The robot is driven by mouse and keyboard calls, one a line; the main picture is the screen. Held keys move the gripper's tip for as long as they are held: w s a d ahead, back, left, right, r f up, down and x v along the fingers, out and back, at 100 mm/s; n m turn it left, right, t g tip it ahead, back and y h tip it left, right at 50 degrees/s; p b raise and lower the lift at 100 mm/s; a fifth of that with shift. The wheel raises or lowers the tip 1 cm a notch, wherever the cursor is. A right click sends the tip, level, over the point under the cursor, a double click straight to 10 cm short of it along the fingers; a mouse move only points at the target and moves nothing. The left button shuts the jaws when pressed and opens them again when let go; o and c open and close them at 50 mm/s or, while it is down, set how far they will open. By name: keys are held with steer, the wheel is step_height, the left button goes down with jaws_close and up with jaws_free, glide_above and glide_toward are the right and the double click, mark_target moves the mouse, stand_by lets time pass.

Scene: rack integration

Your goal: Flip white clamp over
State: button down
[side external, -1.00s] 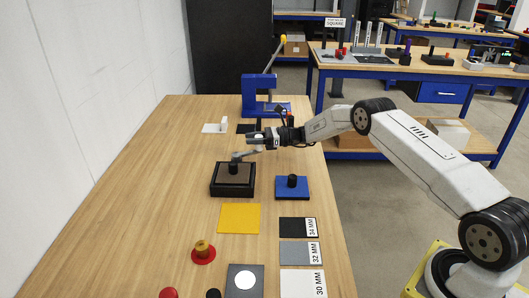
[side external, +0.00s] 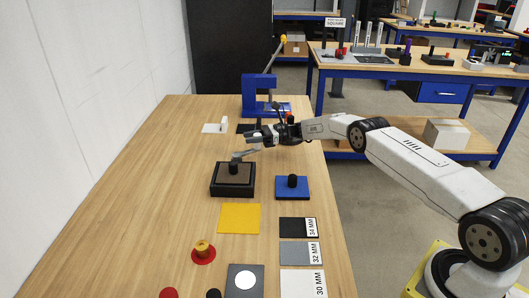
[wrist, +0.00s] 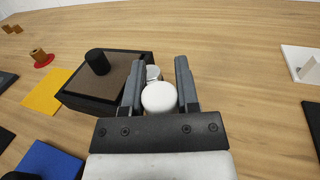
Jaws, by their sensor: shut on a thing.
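My gripper (wrist: 157,85) is shut on a pale piece, which I take to be the white clamp (wrist: 159,97). Its round white end sits between the two fingers in the wrist view, with a grey rounded part (wrist: 152,73) just beyond. In the side view my gripper (side external: 254,138) is small, above the far edge of the black block (side external: 232,191). A grey part (side external: 243,153) shows below the fingers, close to the black peg (side external: 233,169) on the block. I cannot tell whether they touch. The rest of the clamp's shape is hidden.
A blue base (side external: 292,194) with a black knob stands right of the block, and a yellow mat (side external: 239,218) lies nearer. A white plate (side external: 211,128) with an upright white piece lies behind. A blue press (side external: 253,95) stands at the back. The table's left side is clear.

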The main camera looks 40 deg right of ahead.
steer(key=shift+c, duration=1.7)
jaws_free()
steer(key=shift+s+d, duration=0.1)
steer(key=shift+d, duration=0.05)
steer(key=shift+v, duration=3.75)
